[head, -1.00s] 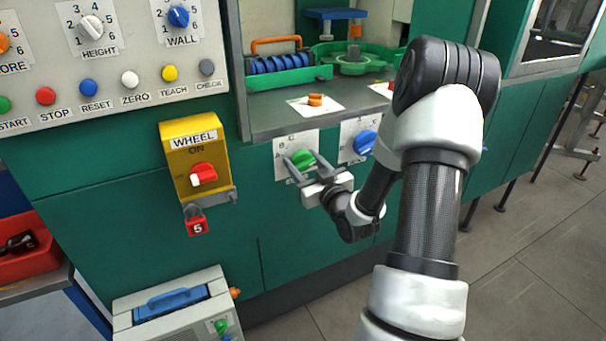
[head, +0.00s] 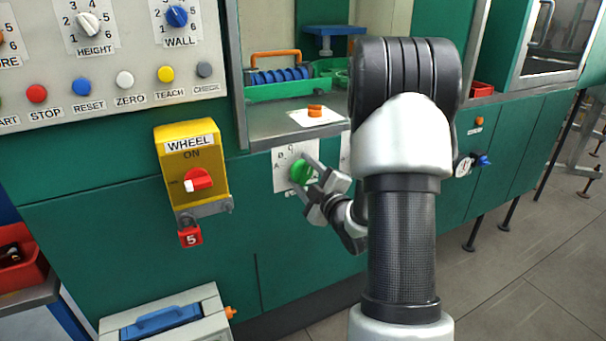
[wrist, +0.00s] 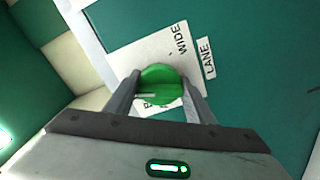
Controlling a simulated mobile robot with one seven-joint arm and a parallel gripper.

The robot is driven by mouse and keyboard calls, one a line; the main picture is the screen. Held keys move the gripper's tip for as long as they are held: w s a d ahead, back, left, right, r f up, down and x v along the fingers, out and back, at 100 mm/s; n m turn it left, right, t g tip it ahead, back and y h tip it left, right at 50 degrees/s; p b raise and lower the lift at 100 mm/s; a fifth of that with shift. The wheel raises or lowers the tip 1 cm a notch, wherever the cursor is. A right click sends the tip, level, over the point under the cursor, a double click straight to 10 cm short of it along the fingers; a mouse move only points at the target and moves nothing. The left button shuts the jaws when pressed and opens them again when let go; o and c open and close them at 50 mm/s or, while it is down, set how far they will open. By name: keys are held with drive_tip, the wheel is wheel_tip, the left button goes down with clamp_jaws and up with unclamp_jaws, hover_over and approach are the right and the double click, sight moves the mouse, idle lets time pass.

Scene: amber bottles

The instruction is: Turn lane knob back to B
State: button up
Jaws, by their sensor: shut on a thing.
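The green lane knob (head: 300,171) sits on a white lettered plate (head: 283,157) on the green cabinet front, below the counter. My gripper (head: 304,175) reaches it from the lower right in the head view, with its fingers on opposite sides of the knob. In the wrist view the knob (wrist: 160,82) is between the two fingers of my gripper (wrist: 160,96), shut on it. A short white line on the knob's face points toward the left finger. WIDE and LANE read clearly there; another letter is partly hidden below the knob. I cannot tell which letter the line meets.
A yellow WHEEL switch box (head: 191,165) with a red padlock (head: 190,236) is left of the knob. An orange knob (head: 314,110) is on the counter above. My arm covers the panel to the right. A grey case (head: 165,315) stands below left.

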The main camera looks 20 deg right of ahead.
drive_tip(key=n, duration=1.2)
drive_tip(key=shift+n, duration=0.3)
idle(0.4)
drive_tip(key=o, duration=1)
drive_tip(key=shift+o, duration=0.2)
drive_tip(key=shift+s, duration=0.15)
